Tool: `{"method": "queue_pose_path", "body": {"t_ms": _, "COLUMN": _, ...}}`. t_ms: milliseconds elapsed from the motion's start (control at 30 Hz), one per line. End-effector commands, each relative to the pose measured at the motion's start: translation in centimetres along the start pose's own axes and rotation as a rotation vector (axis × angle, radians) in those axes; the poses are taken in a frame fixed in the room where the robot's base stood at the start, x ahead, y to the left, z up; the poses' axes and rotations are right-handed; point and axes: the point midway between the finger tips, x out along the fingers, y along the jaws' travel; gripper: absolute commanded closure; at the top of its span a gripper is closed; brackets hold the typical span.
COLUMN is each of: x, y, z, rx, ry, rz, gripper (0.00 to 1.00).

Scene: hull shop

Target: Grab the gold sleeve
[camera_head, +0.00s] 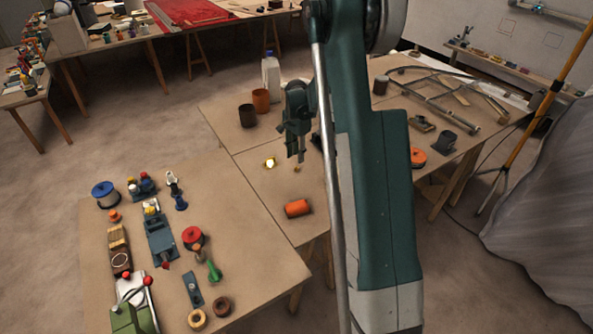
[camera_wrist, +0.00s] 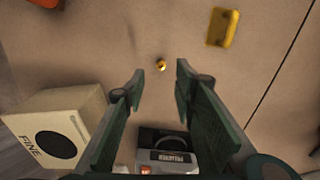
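The gold sleeve (camera_wrist: 161,65) is a small shiny gold piece on the brown tabletop, a little beyond my fingertips in the wrist view. In the head view, a tiny brownish-gold spot (camera_head: 297,169) just below my gripper (camera_head: 296,156) appears to be the sleeve. My gripper also shows in the wrist view (camera_wrist: 160,73), with its two green fingers spread apart and nothing between the tips. The gripper points down above the table, with the sleeve roughly in line with the gap.
A yellow block (camera_wrist: 222,28) lies near the sleeve. A white box marked FINE (camera_wrist: 62,130) and a dark-and-grey item (camera_wrist: 165,150) stand close to the fingers. An orange cylinder (camera_head: 297,208) lies towards the table's front.

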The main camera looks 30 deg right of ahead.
Motion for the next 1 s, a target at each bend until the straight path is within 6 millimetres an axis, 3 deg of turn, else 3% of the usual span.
{"method": "queue_pose_path", "body": {"t_ms": 200, "x": 1.6, "y": -0.1, "z": 0.0, "rx": 0.0, "ry": 0.0, "rz": 0.0, "gripper": 0.72}}
{"method": "queue_pose_path", "body": {"t_ms": 667, "x": 2.2, "y": -0.1, "z": 0.0, "rx": 0.0, "ry": 0.0, "rz": 0.0, "gripper": 0.72}}
{"method": "queue_pose_path", "body": {"t_ms": 1000, "x": 5.7, "y": -0.2, "z": 0.0, "rx": 0.0, "ry": 0.0, "rz": 0.0, "gripper": 0.72}}
